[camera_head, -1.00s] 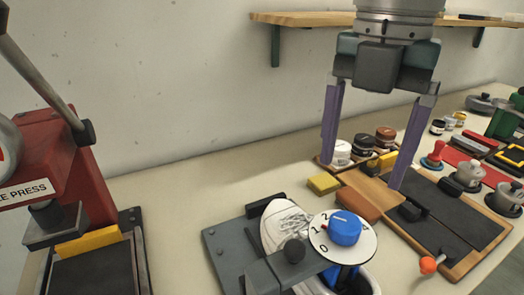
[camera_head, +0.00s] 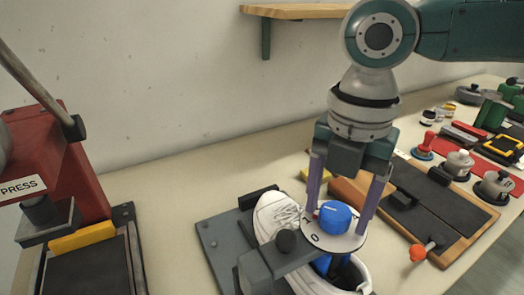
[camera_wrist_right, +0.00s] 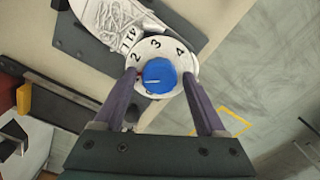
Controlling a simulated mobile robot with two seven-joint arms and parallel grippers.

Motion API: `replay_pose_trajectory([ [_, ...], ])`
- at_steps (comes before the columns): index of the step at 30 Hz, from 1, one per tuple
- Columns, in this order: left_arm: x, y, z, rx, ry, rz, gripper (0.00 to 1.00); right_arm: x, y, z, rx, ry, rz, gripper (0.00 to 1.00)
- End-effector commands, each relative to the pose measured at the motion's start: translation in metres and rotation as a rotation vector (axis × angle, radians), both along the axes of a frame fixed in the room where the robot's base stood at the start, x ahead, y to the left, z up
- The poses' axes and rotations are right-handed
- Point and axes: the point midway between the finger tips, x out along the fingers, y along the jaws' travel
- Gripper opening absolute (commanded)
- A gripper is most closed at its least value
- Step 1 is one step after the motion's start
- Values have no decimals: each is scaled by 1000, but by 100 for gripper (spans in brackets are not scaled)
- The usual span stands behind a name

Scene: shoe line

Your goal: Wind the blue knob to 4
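The blue knob (camera_head: 335,217) sits on a round white dial plate (camera_head: 347,241) in front of a white shoe (camera_head: 275,214). The wrist view shows the knob (camera_wrist_right: 159,75) too, with 2, 3 and 4 readable on the dial. A small red mark at the knob's left edge lies below the 2, near where the 1 is hidden by a finger. My right gripper (camera_head: 337,220) is open, its purple fingers on either side of the knob with a gap at each side in the wrist view. My left gripper is not in view.
A dark clamp with a round knob (camera_head: 287,241) stands just left of the dial. A red press (camera_head: 52,170) is at the far left. A board with an orange-knobbed lever (camera_head: 418,252) lies to the right. The table between press and shoe is clear.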

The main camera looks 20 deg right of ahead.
Motion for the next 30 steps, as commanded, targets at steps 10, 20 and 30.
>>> replay_pose_trajectory([
  [10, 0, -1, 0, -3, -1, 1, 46, 0, 0, 0, 0, 0, 0, 33],
  [20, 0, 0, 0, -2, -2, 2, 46, 0, 0, 1, 0, 0, 0, 0],
  [30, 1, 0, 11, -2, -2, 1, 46, 0, 0, 3, -1, 1, -60, 0],
])
